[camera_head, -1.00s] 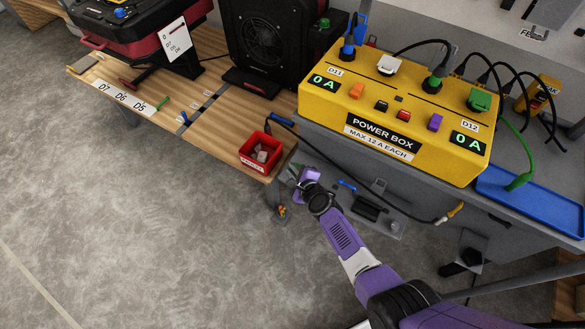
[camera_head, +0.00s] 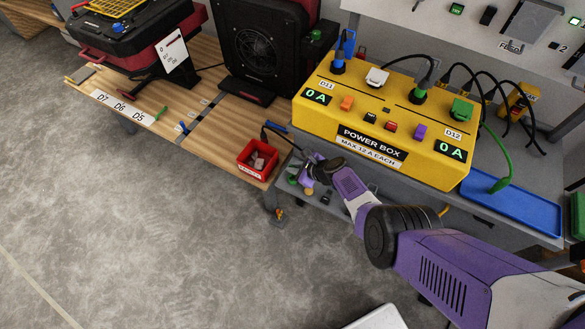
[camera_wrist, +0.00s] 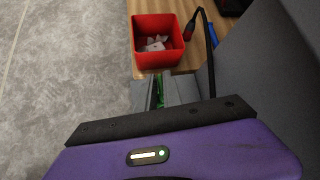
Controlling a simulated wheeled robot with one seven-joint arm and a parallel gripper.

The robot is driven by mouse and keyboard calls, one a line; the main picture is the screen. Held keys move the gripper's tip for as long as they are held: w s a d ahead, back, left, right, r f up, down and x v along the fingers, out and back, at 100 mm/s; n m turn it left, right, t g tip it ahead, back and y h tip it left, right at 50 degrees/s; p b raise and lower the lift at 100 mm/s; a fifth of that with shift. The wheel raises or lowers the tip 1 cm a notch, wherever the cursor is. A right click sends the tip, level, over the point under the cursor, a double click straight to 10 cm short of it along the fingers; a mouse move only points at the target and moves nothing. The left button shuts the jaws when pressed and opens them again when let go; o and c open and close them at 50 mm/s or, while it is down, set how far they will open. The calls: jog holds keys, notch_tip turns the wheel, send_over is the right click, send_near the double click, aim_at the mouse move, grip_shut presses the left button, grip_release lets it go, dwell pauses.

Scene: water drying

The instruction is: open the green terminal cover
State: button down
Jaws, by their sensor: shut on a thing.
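In the wrist view my gripper (camera_wrist: 160,92) is shut on a narrow green piece (camera_wrist: 159,92), likely the green terminal cover. The fingers hide most of it, and I cannot tell whether it is lifted. In the head view my gripper (camera_head: 299,174) is low beside the table corner, below the power box. A small green thing (camera_head: 292,180) shows at its fingers.
A red bin (camera_head: 258,158) with pale pieces stands on the wooden table (camera_head: 205,145) close to my gripper. The yellow power box (camera_head: 375,130) with plugs and cables stands above. A blue tray (camera_head: 515,205) lies to the right. Floor at left is clear.

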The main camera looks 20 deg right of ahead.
jog(key=shift+w+d+r, duration=0.1)
jog(key=shift+w+d, duration=0.15)
jog(key=shift+d, duration=0.05)
dwell(0.4)
jog(key=c, duration=1.7)
grip_release()
jog(key=shift+o, duration=0.7)
jog(key=shift+s+a, duration=0.1)
jog(key=p+v, duration=0.7)
jog(key=shift+s+r, duration=0.15)
jog(key=shift+r, duration=0.15)
